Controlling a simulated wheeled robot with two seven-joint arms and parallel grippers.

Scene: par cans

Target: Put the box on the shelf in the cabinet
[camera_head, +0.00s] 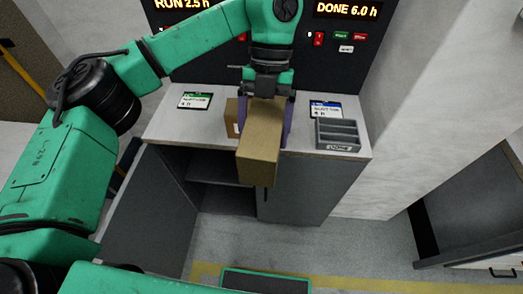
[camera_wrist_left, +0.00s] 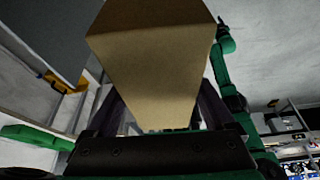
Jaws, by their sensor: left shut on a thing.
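A brown cardboard box (camera_head: 260,145) is held in my left gripper (camera_head: 264,115), whose purple fingers are shut on its two sides. The box hangs in front of the cabinet's top edge in the head view. In the left wrist view the box (camera_wrist_left: 155,60) fills the middle, between the fingers. The grey cabinet (camera_head: 300,190) stands below a white counter. Its left door (camera_head: 150,215) is swung open, and a shelf (camera_head: 221,170) shows inside. The box hides part of the opening. My right gripper is not in view.
A second brown box (camera_head: 232,118) stands on the white counter (camera_head: 170,128), behind the held one. A grey divided tray (camera_head: 337,135) and two label cards (camera_head: 195,100) are on the counter. A dark panel with lit displays (camera_head: 345,10) rises behind. Grey floor lies in front.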

